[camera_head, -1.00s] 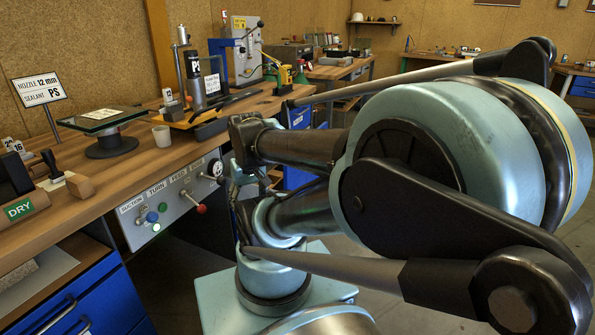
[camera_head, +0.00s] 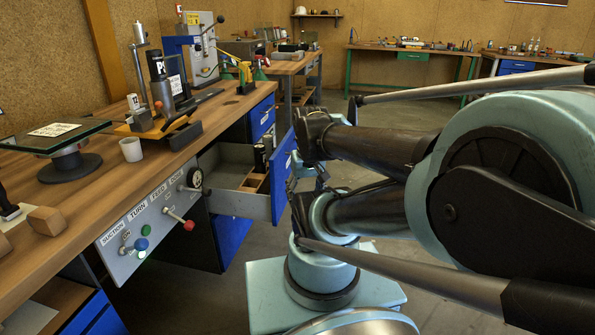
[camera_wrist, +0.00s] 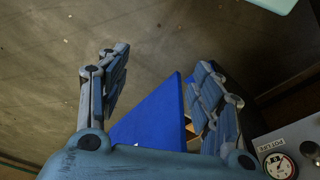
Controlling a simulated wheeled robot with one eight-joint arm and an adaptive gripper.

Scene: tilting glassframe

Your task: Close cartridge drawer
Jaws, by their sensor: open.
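The cartridge drawer stands pulled out from under the bench in the head view, with a grey side wall (camera_head: 245,205) and a blue front (camera_head: 282,178). Dark cylinders (camera_head: 261,157) and a wooden piece stand inside it. My gripper (camera_head: 303,178) is at the outer side of the drawer front, partly hidden by my arm. In the wrist view my gripper (camera_wrist: 157,92) is open, its two fingers apart. The blue drawer front (camera_wrist: 155,115) shows between and below the fingers. I cannot tell whether a finger touches it.
The grey control panel (camera_head: 150,222) with a gauge (camera_head: 194,178) and a red-knobbed lever (camera_head: 187,224) juts from the bench front, left of the drawer. A white cup (camera_head: 131,149) stands on the wooden bench. The floor to the right is open.

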